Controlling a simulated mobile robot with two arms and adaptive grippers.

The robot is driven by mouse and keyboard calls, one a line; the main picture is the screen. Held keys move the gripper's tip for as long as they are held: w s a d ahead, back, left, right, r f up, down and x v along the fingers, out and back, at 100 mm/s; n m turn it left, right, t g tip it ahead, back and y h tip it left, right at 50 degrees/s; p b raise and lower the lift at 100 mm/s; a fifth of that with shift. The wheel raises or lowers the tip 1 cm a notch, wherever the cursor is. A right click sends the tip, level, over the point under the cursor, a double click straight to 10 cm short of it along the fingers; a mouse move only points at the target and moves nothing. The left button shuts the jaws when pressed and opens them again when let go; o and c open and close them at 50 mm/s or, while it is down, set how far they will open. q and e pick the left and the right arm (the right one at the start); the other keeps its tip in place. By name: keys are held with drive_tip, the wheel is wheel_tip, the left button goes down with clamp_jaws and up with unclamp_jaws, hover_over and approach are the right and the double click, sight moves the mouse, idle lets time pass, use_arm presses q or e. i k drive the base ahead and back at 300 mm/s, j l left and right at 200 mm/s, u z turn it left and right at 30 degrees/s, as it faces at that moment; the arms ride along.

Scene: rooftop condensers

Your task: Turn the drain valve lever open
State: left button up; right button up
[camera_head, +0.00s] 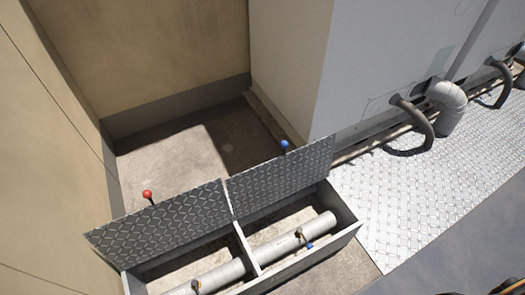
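A metal box (352,229) in the floor holds a grey pipe (275,249) running lengthwise, with a divider (247,252) across the middle. A small brass valve with a blue lever part (309,245) sits on the pipe in the right compartment. A second small brass fitting (196,286) shows in the left compartment, partly cut off by the frame. Which way either lever is turned is too small to tell. Neither gripper can be made out.
Two treadplate lids, left (165,222) and right (280,178), stand raised along the box's far side. A red knob (147,194) and blue knob (284,144) rise behind them. Condenser cabinets (385,60) and bent pipes (447,103) stand right. Treadplate flooring (430,185) is clear.

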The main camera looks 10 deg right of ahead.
sight(300, 232)
drive_tip(key=k+z, duration=0.15)
drive_tip(key=z, duration=0.7)
